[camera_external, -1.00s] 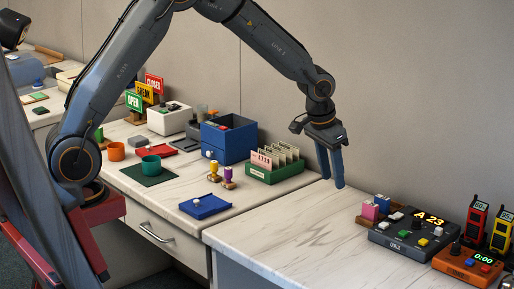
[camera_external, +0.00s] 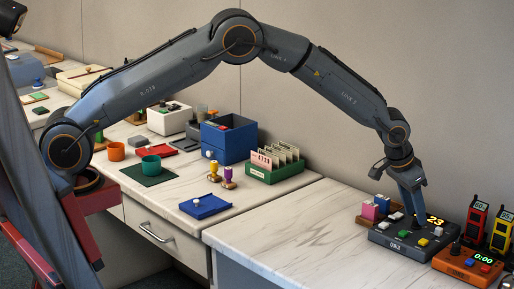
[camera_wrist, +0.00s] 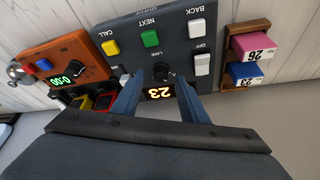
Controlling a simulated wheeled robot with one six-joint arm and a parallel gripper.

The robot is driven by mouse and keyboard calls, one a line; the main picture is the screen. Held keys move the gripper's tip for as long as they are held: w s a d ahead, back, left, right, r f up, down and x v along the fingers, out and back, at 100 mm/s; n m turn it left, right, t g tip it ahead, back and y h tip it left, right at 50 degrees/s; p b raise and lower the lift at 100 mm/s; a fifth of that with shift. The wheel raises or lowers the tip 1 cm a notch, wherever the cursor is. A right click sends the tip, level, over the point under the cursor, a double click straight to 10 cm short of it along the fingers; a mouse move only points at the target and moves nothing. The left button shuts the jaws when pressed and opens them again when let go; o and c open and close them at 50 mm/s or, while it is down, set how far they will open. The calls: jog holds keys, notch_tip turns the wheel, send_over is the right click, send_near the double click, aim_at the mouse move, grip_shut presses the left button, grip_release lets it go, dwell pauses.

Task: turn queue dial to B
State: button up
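The queue console (camera_external: 385,239) is a dark grey box at the right of the near desk. In the wrist view the console (camera_wrist: 178,32) appears upside down, with its black dial (camera_wrist: 161,72) beside the word LANE. Its lit display (camera_wrist: 160,93) reads 23, with the lane letter hidden. My gripper (camera_external: 417,212) points down over the console. In the wrist view my gripper (camera_wrist: 161,84) is open, with one finger on either side of the dial. I cannot tell whether the fingers touch it. The dial's pointer setting is too small to read.
An orange timer box (camera_external: 462,264) sits close to the console's right. Red (camera_external: 474,222) and yellow (camera_external: 501,232) handsets stand behind it. A wooden holder with pink (camera_external: 370,210) and blue (camera_external: 382,202) blocks is at the console's left. The desk's middle is clear.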

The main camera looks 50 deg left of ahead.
jog(key=shift+x, duration=1)
grip_shut()
